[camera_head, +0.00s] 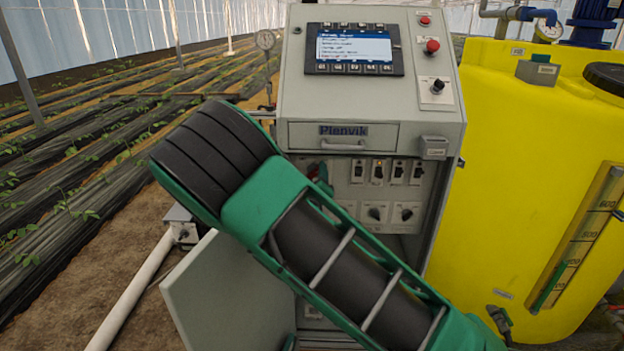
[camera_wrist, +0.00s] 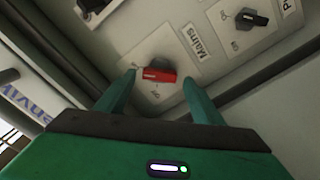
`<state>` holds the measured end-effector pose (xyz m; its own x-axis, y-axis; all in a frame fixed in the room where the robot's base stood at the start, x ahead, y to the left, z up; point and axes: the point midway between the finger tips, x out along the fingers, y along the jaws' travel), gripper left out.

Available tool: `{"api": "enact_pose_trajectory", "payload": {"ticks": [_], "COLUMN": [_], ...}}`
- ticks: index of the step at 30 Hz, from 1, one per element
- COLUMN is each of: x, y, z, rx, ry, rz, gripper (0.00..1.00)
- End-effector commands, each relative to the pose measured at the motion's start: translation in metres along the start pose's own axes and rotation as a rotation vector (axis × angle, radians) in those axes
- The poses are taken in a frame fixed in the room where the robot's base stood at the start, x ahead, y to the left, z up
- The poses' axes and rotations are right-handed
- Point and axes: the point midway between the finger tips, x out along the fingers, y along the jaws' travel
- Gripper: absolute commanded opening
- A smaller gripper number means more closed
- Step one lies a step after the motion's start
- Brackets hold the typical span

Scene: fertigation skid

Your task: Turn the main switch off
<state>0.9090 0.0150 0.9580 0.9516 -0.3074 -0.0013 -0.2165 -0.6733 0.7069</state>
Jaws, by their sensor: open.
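The main switch (camera_wrist: 158,75) has a red handle on a dark round base, on a pale plate beside a "Mains" label (camera_wrist: 202,39). In the wrist view its handle lies almost level across the picture. I cannot tell clearly which mark it points at. My gripper (camera_wrist: 159,82) is open, with one green finger on each side of the red handle. I cannot tell whether the fingers touch it.
The grey Plenvik cabinet (camera_head: 278,106) holds a screen (camera_head: 353,48), a red button (camera_head: 432,46) and several small switches. A black knob (camera_wrist: 257,18) sits near the main switch. An opened grey door (camera_head: 225,300) hangs lower left. A yellow tank (camera_head: 520,150) stands right.

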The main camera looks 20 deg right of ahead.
Motion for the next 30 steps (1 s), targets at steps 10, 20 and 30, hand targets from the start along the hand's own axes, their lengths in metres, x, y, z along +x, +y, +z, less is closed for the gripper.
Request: {"api": "enact_pose_trajectory", "payload": {"ticks": [10,20,30], "x": [0.0079,0.0089,0.0076], "y": [0.0004,0.0033,0.0], "z": [0.0002,0.0036,0.001], "rx": [-0.001,-0.001,-0.063], "ry": [0.0,-0.003,-0.002], "rz": [0.0,0.001,0.0], "gripper": [0.61,0.2,0.2]}}
